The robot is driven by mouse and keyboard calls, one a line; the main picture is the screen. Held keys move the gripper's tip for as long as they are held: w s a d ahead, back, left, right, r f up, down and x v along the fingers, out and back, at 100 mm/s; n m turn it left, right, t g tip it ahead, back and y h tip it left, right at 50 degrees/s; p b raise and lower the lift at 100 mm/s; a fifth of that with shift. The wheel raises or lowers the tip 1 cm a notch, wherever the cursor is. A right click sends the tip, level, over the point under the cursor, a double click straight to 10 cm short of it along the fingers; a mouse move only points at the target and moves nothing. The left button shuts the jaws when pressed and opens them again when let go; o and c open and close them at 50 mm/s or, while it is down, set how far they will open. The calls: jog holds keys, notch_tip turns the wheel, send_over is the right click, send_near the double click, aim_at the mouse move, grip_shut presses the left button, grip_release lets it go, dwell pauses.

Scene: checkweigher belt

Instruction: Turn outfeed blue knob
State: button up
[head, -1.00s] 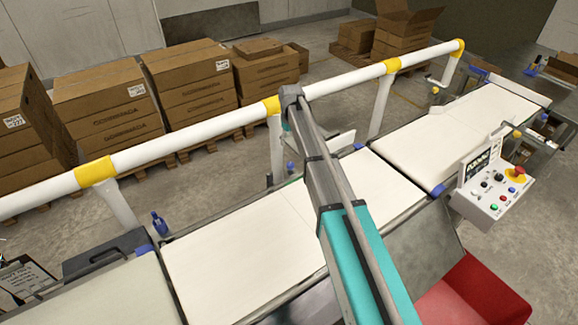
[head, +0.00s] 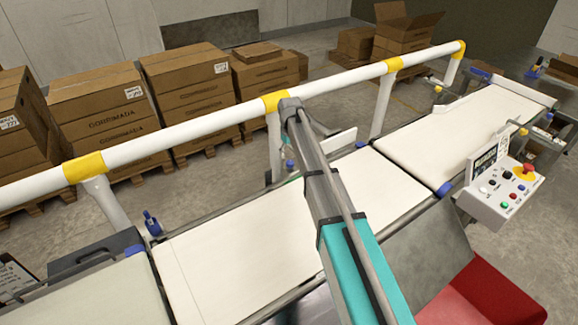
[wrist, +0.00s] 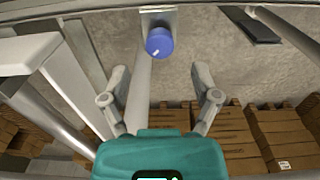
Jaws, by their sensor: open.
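A blue knob (wrist: 160,42) with a white mark on its face is on a small metal bracket (wrist: 158,18) in the wrist view, at top centre. My gripper (wrist: 160,72) is open and empty. Its two fingers are spread left and right, with the knob beyond the tips and roughly midway between them; they look apart from it. In the head view my arm reaches over the belt towards the white rail, and its own links hide the fingers. I cannot tell for sure which blue part there is this knob.
A white guard rail (head: 340,83) with yellow bands runs behind the belts. The middle belt (head: 240,255) and far belt (head: 465,130) are bare. A control panel (head: 506,190) and a red bin (head: 490,297) stand at right. Stacked cartons (head: 190,90) are behind the rail.

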aim_at(290, 162)
jog(key=shift+f+b, duration=2.05)
jog(key=shift+f, duration=0.3)
